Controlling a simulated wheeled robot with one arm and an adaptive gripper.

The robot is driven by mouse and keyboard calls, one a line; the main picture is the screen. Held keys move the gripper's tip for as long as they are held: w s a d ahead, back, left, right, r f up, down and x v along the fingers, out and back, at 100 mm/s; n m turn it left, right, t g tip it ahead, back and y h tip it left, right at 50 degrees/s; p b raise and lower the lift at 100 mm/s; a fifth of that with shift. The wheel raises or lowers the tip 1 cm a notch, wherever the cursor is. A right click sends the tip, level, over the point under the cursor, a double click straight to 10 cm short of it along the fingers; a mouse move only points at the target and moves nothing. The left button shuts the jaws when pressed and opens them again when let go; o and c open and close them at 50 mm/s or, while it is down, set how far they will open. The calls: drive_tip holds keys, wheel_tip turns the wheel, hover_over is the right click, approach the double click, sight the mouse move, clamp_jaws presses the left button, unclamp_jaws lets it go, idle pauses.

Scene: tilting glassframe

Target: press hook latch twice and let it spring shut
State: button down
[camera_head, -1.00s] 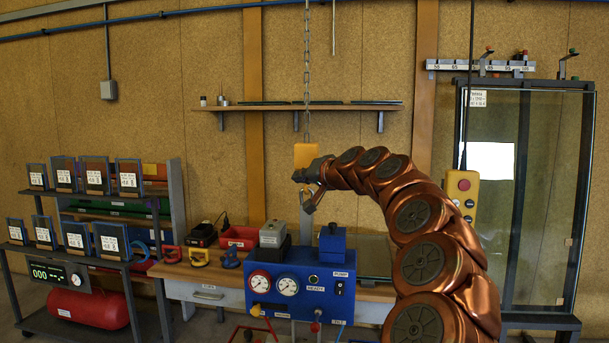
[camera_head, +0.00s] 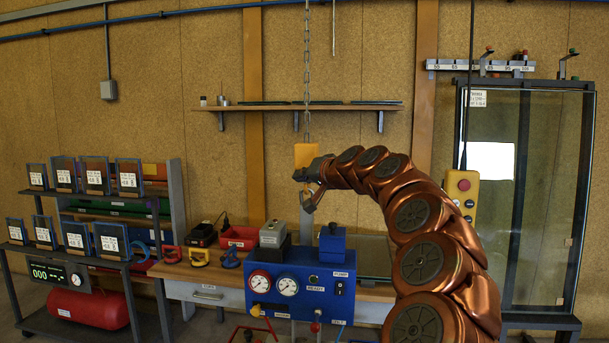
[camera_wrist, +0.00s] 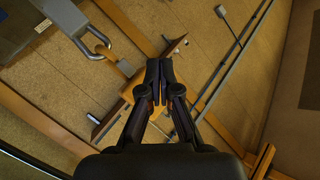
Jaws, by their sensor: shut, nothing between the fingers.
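A yellow hoist block (camera_head: 306,155) hangs on a chain (camera_head: 307,70) in the head view. My gripper (camera_head: 310,206) is just below and beside it, at the end of my copper-coloured arm. In the wrist view my gripper (camera_wrist: 159,66) has its two dark fingertips together, with nothing between them.
A blue control box (camera_head: 300,292) with gauges stands in front of the workbench (camera_head: 205,293). A yellow pendant (camera_head: 461,190) hangs to the right of my arm, before the tall glass frame (camera_head: 545,200). A rack (camera_head: 100,255) with small framed panels stands at the left.

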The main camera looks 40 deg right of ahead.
drive_tip(key=s+d+r+h+p, duration=0.1)
drive_tip(key=s+d+r+h, duration=0.1)
drive_tip(key=r+h, duration=0.45)
drive_tip(key=s+d+r+h+p, duration=0.1)
drive_tip(key=s+d+r+h, duration=0.1)
drive_tip(key=r+h, duration=0.45)
drive_tip(key=w+a+f+n+t+y+p, duration=0.1)
drive_tip(key=a+f+n+t+y, duration=0.3)
drive_tip(key=a+f+n+y, duration=0.3)
wheel_tip(320, 180, down, 6)
drive_tip(key=n+y, duration=0.4)
drive_tip(key=n, duration=0.1)
drive_tip(key=shift+w+a+t+p, duration=0.2)
drive_tip(key=shift+w+t+p, duration=0.1)
drive_tip(key=shift+w+p, duration=0.1)
drive_tip(key=w+d+p, duration=0.1)
drive_tip(key=w+d, duration=0.4)
drive_tip(key=d, duration=0.2)
drive_tip(key=shift+f, duration=0.4)
drive_tip(key=shift+w+d, duration=0.1)
drive_tip(key=shift+d, duration=0.1)
idle(0.6)
